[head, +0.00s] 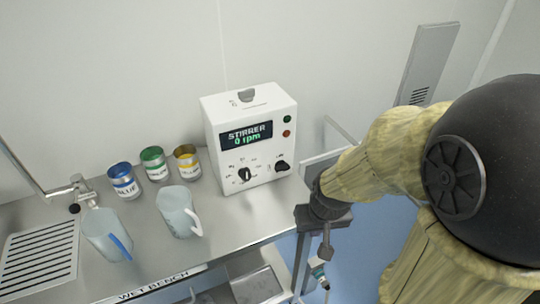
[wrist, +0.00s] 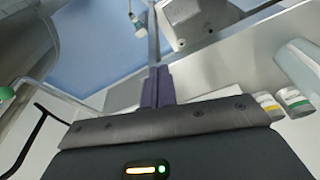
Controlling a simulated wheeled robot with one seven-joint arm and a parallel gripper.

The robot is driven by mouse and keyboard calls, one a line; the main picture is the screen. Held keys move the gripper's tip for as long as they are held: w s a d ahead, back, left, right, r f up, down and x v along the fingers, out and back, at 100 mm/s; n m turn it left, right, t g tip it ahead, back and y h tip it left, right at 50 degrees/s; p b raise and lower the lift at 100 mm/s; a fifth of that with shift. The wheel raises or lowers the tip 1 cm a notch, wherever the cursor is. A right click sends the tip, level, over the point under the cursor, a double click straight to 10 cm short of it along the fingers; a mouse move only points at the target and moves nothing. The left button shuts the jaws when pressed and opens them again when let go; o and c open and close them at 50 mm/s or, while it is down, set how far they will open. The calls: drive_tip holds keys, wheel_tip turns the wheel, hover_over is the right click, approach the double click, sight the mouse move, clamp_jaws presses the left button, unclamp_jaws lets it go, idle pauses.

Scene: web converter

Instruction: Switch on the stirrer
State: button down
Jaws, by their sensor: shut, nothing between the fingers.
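The stirrer (head: 212,150) is a white box standing on the bench against the back wall. Its dark display (head: 246,136) reads "STIRRER 0 rpm". A green button (head: 287,119) sits above a red button (head: 286,133) at the upper right of its front. Two black knobs, a left one (head: 244,174) and a right one (head: 282,166), sit below the display. My gripper (head: 326,252) is shut and empty, to the right of the stirrer and nearer the camera, apart from it.
Blue (head: 124,181), green (head: 155,164) and yellow (head: 187,162) labelled cans stand left of the stirrer. Two jugs, one with a blue handle (head: 105,235) and one with a white handle (head: 180,212), stand in front. A tap (head: 80,190) is at left. Blue floor is open right of the bench.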

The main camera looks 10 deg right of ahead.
drive_tip(key=shift+w, duration=0.3)
wheel_tip(320, 180, up, 8)
drive_tip(key=f+n+y+p, duration=0.1)
drive_tip(key=n+p, duration=0.3)
drive_tip(key=p, duration=0.4)
hover_over(286, 165)
drive_tip(key=s+d, duration=0.1)
drive_tip(key=s, duration=0.3)
drive_tip(key=shift+w+d+r, duration=0.15)
drive_tip(key=shift+w+r, duration=0.05)
drive_tip(key=shift+r, duration=0.05)
drive_tip(key=shift+f, duration=0.1)
drive_tip(key=p+x, duration=0.2)
drive_tip(key=x, duration=0.5)
drive_tip(key=p+x, duration=0.2)
drive_tip(key=x, duration=0.4)
drive_tip(key=shift+s+f, duration=0.15)
drive_tip(key=shift+f, duration=0.3)
drive_tip(key=shift+d+y, duration=0.15)
drive_tip(key=shift+y, duration=0.25)
